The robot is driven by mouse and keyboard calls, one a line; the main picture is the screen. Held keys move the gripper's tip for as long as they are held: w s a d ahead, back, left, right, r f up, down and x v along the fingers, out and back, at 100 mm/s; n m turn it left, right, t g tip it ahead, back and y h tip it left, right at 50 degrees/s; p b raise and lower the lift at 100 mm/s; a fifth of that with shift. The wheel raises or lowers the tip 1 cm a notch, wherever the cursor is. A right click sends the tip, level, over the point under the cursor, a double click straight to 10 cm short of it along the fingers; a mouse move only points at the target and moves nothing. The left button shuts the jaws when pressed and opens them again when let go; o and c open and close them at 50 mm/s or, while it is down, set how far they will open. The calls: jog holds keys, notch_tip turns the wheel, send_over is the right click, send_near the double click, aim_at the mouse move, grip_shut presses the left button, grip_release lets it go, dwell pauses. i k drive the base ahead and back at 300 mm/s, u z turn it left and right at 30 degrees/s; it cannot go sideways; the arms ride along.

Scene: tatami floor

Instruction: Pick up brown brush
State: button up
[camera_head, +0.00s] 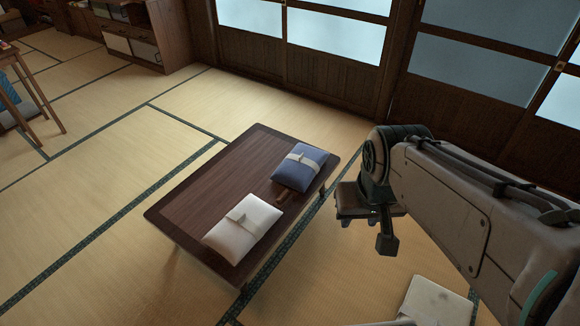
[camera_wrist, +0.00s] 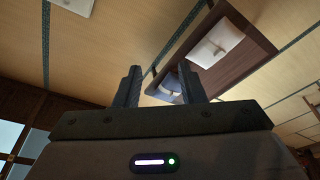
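A small brown object that looks like the brush (camera_head: 283,194) lies on the low dark wooden table (camera_head: 196,199), between a blue cushion-like bundle (camera_head: 299,167) and a white one (camera_head: 243,228). It is small and partly hidden by the blue bundle's edge. My gripper (camera_head: 386,237) is in the air to the right of the table, apart from the brush. In the wrist view my gripper (camera_wrist: 159,72) has its two fingers spread with nothing between them. The table also shows there (camera_wrist: 243,62), beyond the fingers, but I cannot make out the brush.
A pale flat cushion (camera_head: 437,301) lies on the floor at the bottom right. Wooden sliding doors (camera_head: 330,67) line the back. A cabinet (camera_head: 143,34) and a small table (camera_head: 18,85) stand at the left. The tatami left of the low table is clear.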

aim_at(285, 197)
jog(key=i, duration=1.6)
